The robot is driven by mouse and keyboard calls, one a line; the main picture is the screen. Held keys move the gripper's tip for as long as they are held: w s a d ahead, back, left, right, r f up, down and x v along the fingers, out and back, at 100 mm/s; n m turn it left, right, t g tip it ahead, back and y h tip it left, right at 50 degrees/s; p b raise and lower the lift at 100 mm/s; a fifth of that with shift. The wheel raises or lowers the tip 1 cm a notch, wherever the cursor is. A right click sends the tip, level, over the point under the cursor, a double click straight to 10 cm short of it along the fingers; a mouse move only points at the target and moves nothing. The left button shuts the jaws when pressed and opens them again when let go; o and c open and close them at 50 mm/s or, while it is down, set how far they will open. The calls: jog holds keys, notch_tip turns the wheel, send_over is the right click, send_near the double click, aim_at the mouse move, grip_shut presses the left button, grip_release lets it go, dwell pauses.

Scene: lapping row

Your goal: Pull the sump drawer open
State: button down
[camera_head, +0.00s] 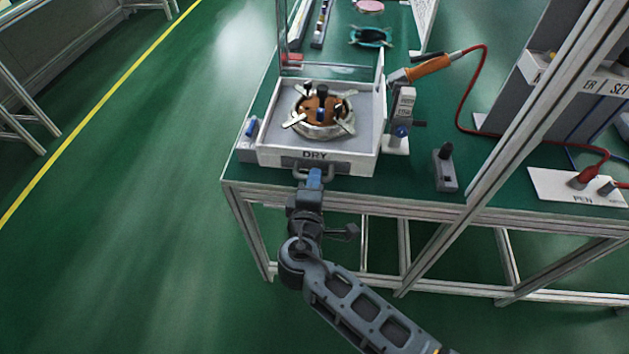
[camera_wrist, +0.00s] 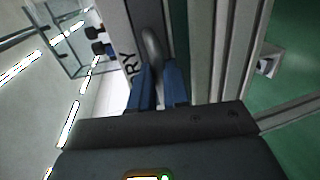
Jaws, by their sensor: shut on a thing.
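In the wrist view the handle (camera_wrist: 151,42) is a curved grey bar beside the DRY lettering. My gripper (camera_head: 314,174) reaches it from the front, with its blue fingers (camera_wrist: 157,72) on either side of the bar and shut on it. The fingers hide part of the handle.
A round lapping plate (camera_head: 322,108) with brown and black parts sits on the station. A clear guard (camera_head: 330,40) stands behind it. An orange-handled tool (camera_head: 428,68) and a small grey switch box (camera_head: 445,168) are at right. The floor left of the bench is clear.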

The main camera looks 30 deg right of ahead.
jog(key=shift+s, duration=0.1)
jog(key=f+v, duration=0.2)
jog(key=v, duration=1)
jog(key=shift+s+a+f, duration=0.25)
jog(key=shift+s+a, duration=0.05)
jog(key=c, duration=1.4)
grip_release()
jog(key=b+v, duration=0.1)
jog(key=v, duration=0.6)
jog(key=shift+s+a, duration=0.15)
jog(key=shift+s, duration=0.2)
jog(key=shift+r, duration=0.1)
